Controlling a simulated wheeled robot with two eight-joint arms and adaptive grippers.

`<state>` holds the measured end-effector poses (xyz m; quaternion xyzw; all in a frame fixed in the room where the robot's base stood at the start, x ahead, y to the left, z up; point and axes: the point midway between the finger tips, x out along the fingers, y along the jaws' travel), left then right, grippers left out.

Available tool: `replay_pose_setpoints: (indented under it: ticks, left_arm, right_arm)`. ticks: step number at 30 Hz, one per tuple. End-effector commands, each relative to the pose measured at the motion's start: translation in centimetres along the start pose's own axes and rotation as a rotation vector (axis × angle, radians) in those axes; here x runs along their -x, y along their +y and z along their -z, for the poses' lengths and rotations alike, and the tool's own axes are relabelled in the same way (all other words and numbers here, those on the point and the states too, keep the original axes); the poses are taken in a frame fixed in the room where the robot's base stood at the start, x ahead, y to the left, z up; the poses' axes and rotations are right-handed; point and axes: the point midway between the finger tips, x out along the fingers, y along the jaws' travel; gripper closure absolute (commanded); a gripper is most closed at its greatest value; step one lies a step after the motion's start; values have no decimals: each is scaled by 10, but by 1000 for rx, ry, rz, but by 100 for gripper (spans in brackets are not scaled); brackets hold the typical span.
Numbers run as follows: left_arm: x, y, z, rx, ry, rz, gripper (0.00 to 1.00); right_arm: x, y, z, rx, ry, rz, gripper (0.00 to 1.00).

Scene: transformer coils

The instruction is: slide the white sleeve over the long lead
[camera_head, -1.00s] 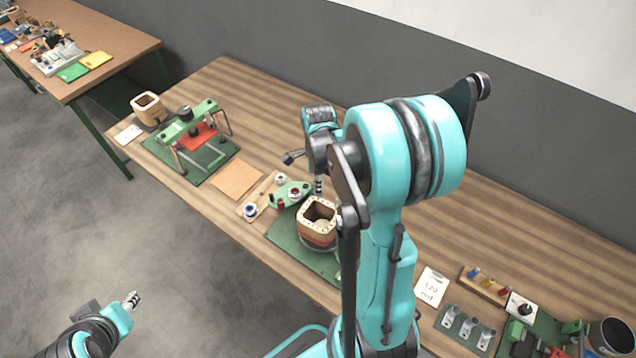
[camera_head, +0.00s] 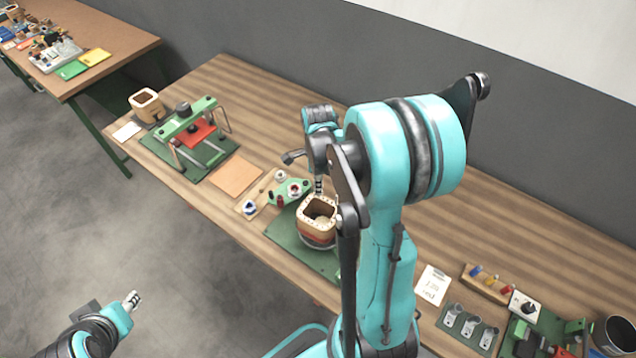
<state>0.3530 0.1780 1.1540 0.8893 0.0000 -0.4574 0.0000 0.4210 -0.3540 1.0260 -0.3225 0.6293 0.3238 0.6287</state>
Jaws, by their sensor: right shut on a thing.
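A square-mouthed coil (camera_head: 317,226) with a pale wooden top and reddish windings stands upright on a green mat (camera_head: 285,236) near the table's middle. My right gripper (camera_head: 319,187) points down just above the coil's back rim. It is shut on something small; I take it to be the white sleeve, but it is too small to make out. The long lead cannot be told apart at this size. My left gripper (camera_head: 132,300) hangs over the floor at the lower left, away from the table; its fingers are too small to read.
Behind the coil lies a green holder (camera_head: 291,192) with coloured knobs, beside a small wooden board (camera_head: 246,205). A green press (camera_head: 190,128) and another coil (camera_head: 147,105) stand at the far left. A paper card (camera_head: 432,285) and metal parts lie at the right.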

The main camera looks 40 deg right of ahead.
Motion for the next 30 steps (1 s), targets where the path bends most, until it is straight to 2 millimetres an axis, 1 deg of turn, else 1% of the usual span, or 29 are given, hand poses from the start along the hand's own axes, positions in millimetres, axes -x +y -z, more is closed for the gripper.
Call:
replay_pose_setpoints:
  ticks: [3, 11, 12, 14, 15, 21, 23, 24, 30]
  left_arm:
    - [-3, 0, -2, 0, 0, 0, 66]
    - [-3, 0, -2, 0, 0, 0, 66]
    - [-3, 0, -2, 0, 0, 0, 66]
    - [-3, 0, -2, 0, 0, 0, 66]
    - [-3, 0, -2, 0, 0, 0, 66]
    - [-3, 0, -2, 0, 0, 0, 66]
    - [-3, 0, -2, 0, 0, 0, 66]
    - [-3, 0, -2, 0, 0, 0, 66]
    - [-3, 0, -2, 0, 0, 0, 66]
  right_arm:
    - [-4, 0, 0, 0, 0, 0, 92]
    - [-4, 0, 0, 0, 0, 0, 92]
    - [-4, 0, 0, 0, 0, 0, 77]
    - [-4, 0, 0, 0, 0, 0, 62]
    - [-4, 0, 0, 0, 0, 0, 58]
    - [-4, 0, 0, 0, 0, 0, 58]
    - [-4, 0, 0, 0, 0, 0, 43]
    - [-4, 0, 0, 0, 0, 0, 41]
    - [-4, 0, 0, 0, 0, 0, 41]
